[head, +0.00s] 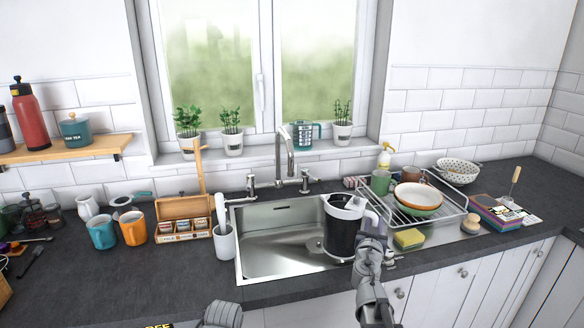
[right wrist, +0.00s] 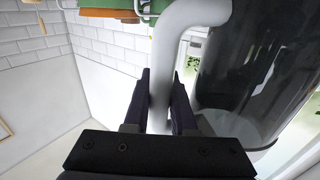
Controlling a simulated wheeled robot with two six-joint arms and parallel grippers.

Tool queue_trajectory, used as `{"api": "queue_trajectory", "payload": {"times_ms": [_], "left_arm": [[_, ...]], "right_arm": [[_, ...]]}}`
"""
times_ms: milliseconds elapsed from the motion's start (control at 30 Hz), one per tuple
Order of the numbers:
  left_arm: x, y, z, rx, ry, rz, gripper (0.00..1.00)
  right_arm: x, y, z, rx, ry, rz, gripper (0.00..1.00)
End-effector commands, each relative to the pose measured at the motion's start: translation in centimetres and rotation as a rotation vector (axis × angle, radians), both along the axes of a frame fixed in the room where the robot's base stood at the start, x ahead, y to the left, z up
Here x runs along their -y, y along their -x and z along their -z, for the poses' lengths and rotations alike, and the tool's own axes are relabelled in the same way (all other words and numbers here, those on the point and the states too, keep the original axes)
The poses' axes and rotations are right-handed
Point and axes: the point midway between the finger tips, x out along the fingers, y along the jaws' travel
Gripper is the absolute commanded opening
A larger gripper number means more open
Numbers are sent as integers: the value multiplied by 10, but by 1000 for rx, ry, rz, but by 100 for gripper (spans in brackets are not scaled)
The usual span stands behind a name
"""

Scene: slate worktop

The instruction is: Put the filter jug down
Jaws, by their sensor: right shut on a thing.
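The filter jug (head: 341,238) has a dark see-through body with a white top and a white curved handle. In the head view it is upright over the right part of the steel sink (head: 275,250). I cannot tell whether its base touches the basin floor. My right gripper (head: 373,222) is shut on the handle, on the jug's right side. In the right wrist view the white handle runs between the two dark fingers (right wrist: 160,98), with the jug's dark body (right wrist: 265,60) to the right. My left gripper is not in view; only a grey part of mine shows at the bottom edge.
A dish rack (head: 425,215) with bowls and mugs stands right of the jug, with a yellow sponge (head: 408,238) before it. The tap (head: 284,160) rises behind the sink. A white utensil cup (head: 225,243) stands at the sink's left edge. The worktop (head: 130,285) front left is mostly clear.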

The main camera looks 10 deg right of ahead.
Motion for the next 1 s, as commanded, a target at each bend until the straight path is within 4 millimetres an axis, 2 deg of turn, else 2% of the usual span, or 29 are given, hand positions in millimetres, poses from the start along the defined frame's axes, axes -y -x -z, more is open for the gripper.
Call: {"api": "queue_trajectory", "payload": {"times_ms": [300,400,1000], "left_arm": [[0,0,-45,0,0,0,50],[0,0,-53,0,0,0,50],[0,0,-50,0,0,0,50]], "right_arm": [[0,0,-45,1,-1,0,0],[0,0,-53,1,-1,0,0],[0,0,-50,1,-1,0,0]]}}
